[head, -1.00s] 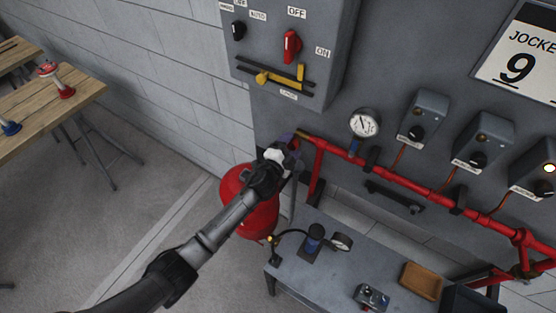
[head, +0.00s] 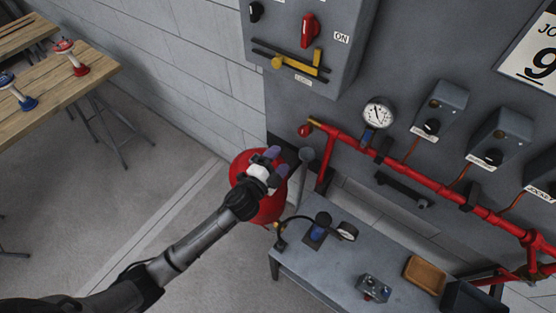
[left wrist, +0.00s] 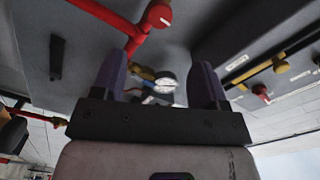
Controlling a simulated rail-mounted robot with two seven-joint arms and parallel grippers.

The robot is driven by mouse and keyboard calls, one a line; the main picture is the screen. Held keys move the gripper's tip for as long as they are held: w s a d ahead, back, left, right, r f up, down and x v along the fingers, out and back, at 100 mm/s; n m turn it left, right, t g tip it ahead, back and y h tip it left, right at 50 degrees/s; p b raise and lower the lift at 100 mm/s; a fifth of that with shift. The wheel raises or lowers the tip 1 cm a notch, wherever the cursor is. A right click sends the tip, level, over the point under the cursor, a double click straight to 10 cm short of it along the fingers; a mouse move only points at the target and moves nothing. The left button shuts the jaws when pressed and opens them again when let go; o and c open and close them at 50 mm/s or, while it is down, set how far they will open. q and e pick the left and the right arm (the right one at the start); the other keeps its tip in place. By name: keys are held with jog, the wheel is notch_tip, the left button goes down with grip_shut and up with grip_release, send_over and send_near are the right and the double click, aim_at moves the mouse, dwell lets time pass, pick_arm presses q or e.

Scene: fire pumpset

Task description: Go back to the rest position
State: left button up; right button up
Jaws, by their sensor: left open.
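My left gripper (head: 271,156) is in the head view in front of the red tank (head: 262,207), below the left end of the red pipe (head: 345,140). Its two purple-tipped fingers are apart with nothing between them. In the left wrist view the fingers of my left gripper (left wrist: 160,85) stand wide apart and empty. Behind them that view shows the red pipe (left wrist: 128,28) with its round red end and a blurred gauge. My right gripper is not in view.
A grey cabinet (head: 345,40) with a red switch (head: 309,31) and a yellow handle (head: 318,62) hangs above. A gauge (head: 378,113) and grey control boxes line the panel. A grey table (head: 330,270) stands below. A wooden table (head: 70,80) is at left, with open floor between.

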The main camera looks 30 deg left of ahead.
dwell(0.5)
pick_arm(q)
jog(key=s+a+n+g+y, duration=0.5)
jog(key=n+g+y, duration=0.15)
jog(key=n, duration=0.25)
jog(key=s+d+f+n+g+h, duration=0.1)
jog(key=s+d+f+g+h, duration=0.15)
jog(key=s, duration=0.65)
jog(key=s+d+f+n+g+h, duration=0.1)
jog(key=s+f+g, duration=0.2)
jog(key=s, duration=0.7)
jog(key=s+d+f+n+g+h, duration=0.1)
jog(key=s+d+f+g, duration=0.15)
jog(key=s, duration=0.65)
notch_tip(320, 180, up, 17)
jog(key=p, duration=1.7)
jog(key=shift+a, duration=0.45)
jog(key=shift+s, duration=0.1)
jog(key=shift+f, duration=0.1)
